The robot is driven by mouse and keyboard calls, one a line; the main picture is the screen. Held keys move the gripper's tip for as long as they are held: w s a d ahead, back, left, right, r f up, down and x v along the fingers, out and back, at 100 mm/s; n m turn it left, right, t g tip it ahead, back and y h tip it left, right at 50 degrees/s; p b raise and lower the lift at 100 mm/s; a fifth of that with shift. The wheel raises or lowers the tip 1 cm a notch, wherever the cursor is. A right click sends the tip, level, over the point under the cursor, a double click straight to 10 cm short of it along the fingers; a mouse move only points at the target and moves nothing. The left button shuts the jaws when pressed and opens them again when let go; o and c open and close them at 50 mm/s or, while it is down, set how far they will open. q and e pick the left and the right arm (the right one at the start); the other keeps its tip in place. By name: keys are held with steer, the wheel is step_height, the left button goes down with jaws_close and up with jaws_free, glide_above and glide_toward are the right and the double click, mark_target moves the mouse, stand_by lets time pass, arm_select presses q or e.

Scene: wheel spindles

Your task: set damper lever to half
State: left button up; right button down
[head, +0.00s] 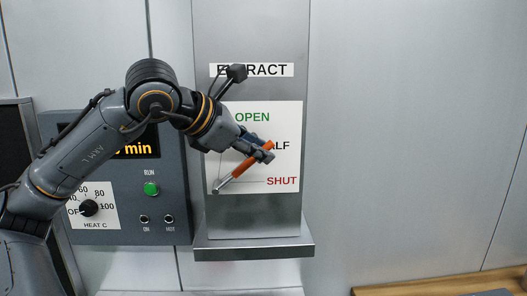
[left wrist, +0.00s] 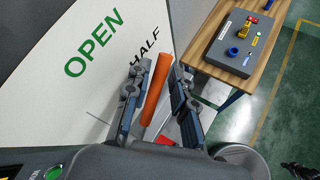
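The damper lever has a metal rod (head: 226,184) rising to the right from the lower left of a white plate (head: 227,133). Its orange handle (head: 263,147) ends just left of the partly covered HALF label (head: 283,146), between OPEN (head: 252,117) above and SHUT (head: 282,181) below. My left gripper (head: 265,152) is at the handle. In the left wrist view the orange handle (left wrist: 156,92) lies between the two spread fingers (left wrist: 160,88), with a gap showing towards the right finger. The HALF marking line is hidden in the head view. My right gripper is not in view.
A grey heater panel (head: 165,217) with a dial, green button and switches stands left of the lever plate. A metal ledge (head: 254,248) juts out below it. The left wrist view shows a wooden bench (left wrist: 208,30) with a grey box (left wrist: 240,48). The wall to the right is clear.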

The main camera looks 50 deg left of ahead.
arm_select(q)
steer(key=v, duration=1)
steer(key=shift+s, duration=0.25)
steer(key=shift+d, duration=0.15)
